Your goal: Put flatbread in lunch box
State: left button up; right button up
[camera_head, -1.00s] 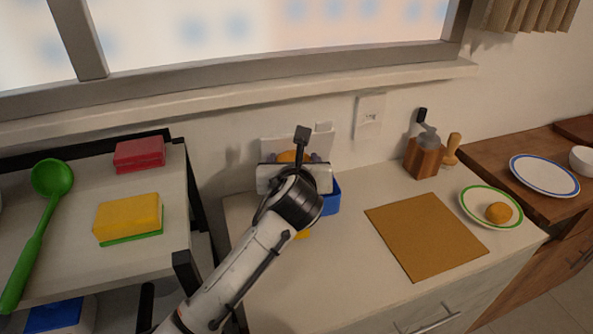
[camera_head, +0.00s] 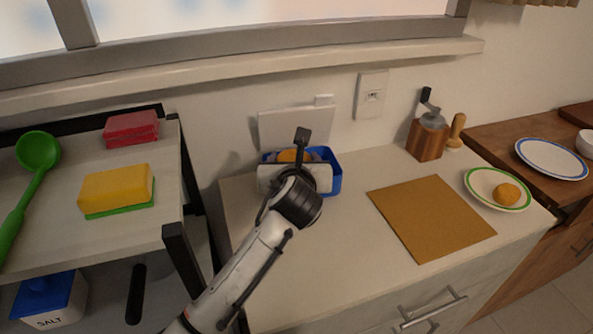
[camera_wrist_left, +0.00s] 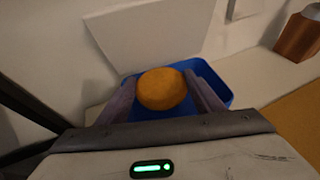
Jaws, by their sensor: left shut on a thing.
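My left gripper (camera_head: 292,157) is shut on a round orange-brown flatbread (camera_head: 288,156) at the blue lunch box (camera_head: 336,178). In the left wrist view the flatbread (camera_wrist_left: 162,89) sits between the two grey fingers of the gripper (camera_wrist_left: 160,82), with blue box walls (camera_wrist_left: 214,82) behind and to the right. The bread appears at or inside the box opening; its underside is hidden. The box's pale lid (camera_head: 290,128) stands open against the wall and also shows in the wrist view (camera_wrist_left: 150,35). My right gripper is not in view.
A second round orange-brown piece (camera_head: 507,194) lies on a green-rimmed plate (camera_head: 480,181). A brown board (camera_head: 430,217) lies on the counter's middle. A wooden grinder holder (camera_head: 427,140) stands at the back. A shelf with sponges (camera_head: 117,190) is at left.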

pick_arm(q)
jog(key=shift+r, duration=0.1)
jog(key=o, duration=1.2)
jog(key=shift+s, duration=0.1)
jog(key=v, duration=1)
jog(key=shift+r+p, duration=0.1)
jog(key=shift+p, duration=0.3)
